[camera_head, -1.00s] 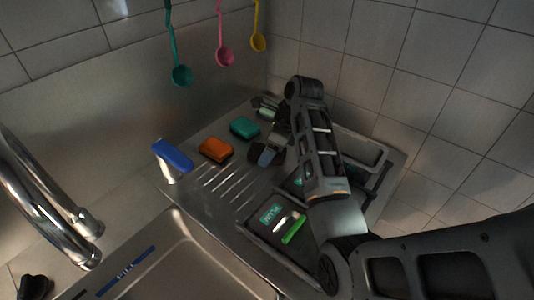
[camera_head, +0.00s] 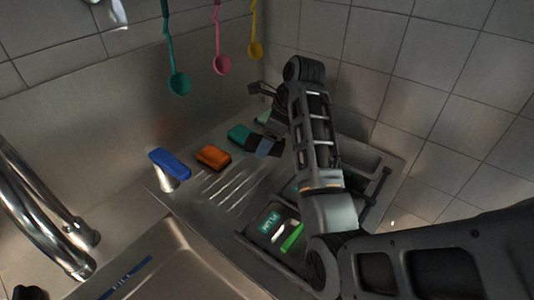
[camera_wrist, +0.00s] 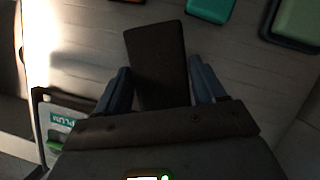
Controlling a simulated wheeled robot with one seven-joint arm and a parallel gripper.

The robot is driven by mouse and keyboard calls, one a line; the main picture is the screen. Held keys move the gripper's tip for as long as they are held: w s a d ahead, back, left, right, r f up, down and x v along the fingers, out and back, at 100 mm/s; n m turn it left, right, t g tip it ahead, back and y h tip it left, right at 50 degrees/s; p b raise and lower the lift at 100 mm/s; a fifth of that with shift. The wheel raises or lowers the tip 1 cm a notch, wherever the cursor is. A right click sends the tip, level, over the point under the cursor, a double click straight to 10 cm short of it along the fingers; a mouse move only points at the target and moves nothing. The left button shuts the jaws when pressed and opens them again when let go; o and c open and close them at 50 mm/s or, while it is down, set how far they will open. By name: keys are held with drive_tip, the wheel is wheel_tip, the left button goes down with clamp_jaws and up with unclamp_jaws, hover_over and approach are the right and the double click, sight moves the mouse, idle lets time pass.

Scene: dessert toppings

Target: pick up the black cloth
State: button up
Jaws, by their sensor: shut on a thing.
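The black cloth (camera_wrist: 157,55) shows in the wrist view as a dark, flat rectangular piece. It sits between the two blue-grey fingers of my gripper (camera_wrist: 160,84), which is shut on it. Its far end sticks out beyond the fingertips, and its near end is hidden by the gripper body. In the head view my gripper (camera_head: 264,147) is over the back of the ribbed drainboard, just right of the teal sponge. There the cloth is hard to tell from the dark gripper. I cannot tell whether the cloth touches the surface.
A teal sponge (camera_head: 239,133), an orange sponge (camera_head: 212,157) and a blue sponge on a stand (camera_head: 170,162) are to the left. A dark tray (camera_head: 257,243) with a green-labelled item is in front. Ladles (camera_head: 179,84) hang behind. Tiled wall (camera_head: 440,110) rises at the right.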

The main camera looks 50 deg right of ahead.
sight(260, 140)
wheel_tip(260, 140, up, 2)
drive_tip(key=shift+r, duration=0.2)
drive_tip(key=shift+d+r, duration=0.1)
drive_tip(key=shift+d, duration=0.1)
drive_tip(key=shift+r, duration=0.5)
drive_tip(key=shift+a+r+p, duration=0.1)
drive_tip(key=shift+r+p, duration=0.25)
drive_tip(key=shift+p, duration=0.05)
drive_tip(key=shift+a, duration=0.1)
drive_tip(key=o, duration=0.6)
drive_tip(key=c, duration=0.4)
